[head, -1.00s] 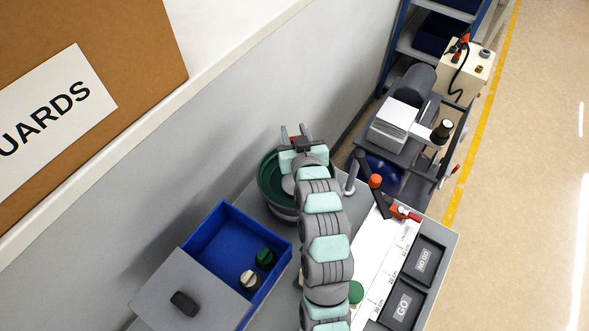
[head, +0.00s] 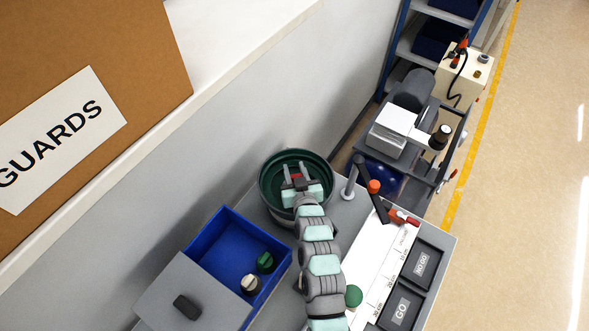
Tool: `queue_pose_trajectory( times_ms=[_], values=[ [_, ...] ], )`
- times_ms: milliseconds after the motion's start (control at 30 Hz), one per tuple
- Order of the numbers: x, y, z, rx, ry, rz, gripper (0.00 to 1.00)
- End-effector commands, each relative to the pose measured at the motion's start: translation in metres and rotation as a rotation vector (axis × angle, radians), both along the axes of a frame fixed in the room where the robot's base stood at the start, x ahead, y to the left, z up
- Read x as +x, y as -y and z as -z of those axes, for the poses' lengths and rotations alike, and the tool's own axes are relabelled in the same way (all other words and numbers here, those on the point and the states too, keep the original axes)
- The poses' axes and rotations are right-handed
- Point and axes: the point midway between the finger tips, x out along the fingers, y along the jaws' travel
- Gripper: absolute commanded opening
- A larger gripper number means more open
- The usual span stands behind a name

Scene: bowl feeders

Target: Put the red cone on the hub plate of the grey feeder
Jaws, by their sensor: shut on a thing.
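My gripper (head: 295,170) is over the green-lined bowl (head: 323,167), which has a grey outside and looks like the grey feeder. The gripper is shut on a small red thing, taken as the red cone (head: 297,177), which shows between the fingers. Its shape is mostly hidden by the gripper. I cannot tell whether it touches anything in the bowl. The hub plate cannot be made out beneath my gripper and arm.
A blue open box (head: 222,240) at lower left holds a green part (head: 266,262) and a pale-topped part (head: 250,284). A grey post (head: 349,185) and an orange-tipped lever (head: 374,187) stand right of the bowl. A green disc (head: 353,296) lies by my arm.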

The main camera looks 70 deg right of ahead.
Motion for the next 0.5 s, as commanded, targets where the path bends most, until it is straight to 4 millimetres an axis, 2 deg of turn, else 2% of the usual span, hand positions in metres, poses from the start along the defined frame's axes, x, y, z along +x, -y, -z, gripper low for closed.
queue_pose_trajectory(
  times_ms=[267,300,500],
  values=[
    [0.0004,0.0,0.0037,0.0,0.0,-0.001,0.0],
    [0.0003,0.0,0.0029,0.001,0.001,0.0,0.36],
    [0.0003,-0.0001,0.0027,0.002,0.0,-0.001,0.53]
  ],
)
